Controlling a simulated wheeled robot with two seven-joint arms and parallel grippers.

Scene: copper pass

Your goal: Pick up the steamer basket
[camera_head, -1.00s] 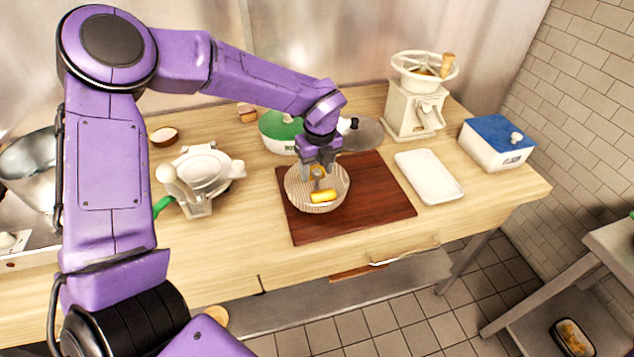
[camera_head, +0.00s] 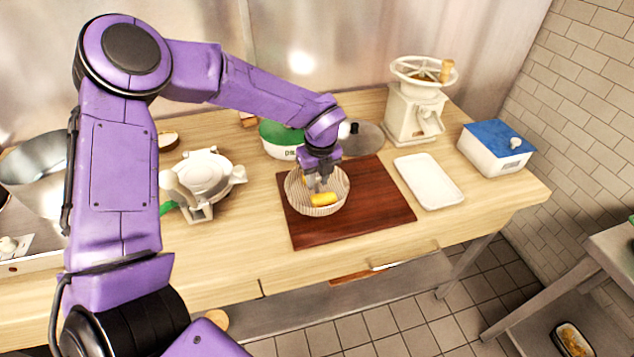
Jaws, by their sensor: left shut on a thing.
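The steamer basket (camera_head: 299,200) is a round, shallow, ribbed, pale basket. It sits on the left part of the dark red-brown cutting board (camera_head: 375,215). A yellow piece (camera_head: 324,199) lies in it. My left gripper (camera_head: 320,186) reaches down over the basket from its far right side and is shut on it. The gripper hides the exact place of contact. The basket looks level, and I cannot tell any gap between it and the board. My right gripper is not in view.
A white tray (camera_head: 430,180) and a blue-lidded box (camera_head: 496,148) stand to the right. A hand-cranked mill (camera_head: 412,105) stands behind. A green-lidded pot (camera_head: 281,140) is just behind the basket, and a pale press (camera_head: 205,178) stands left. The board's right half is clear.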

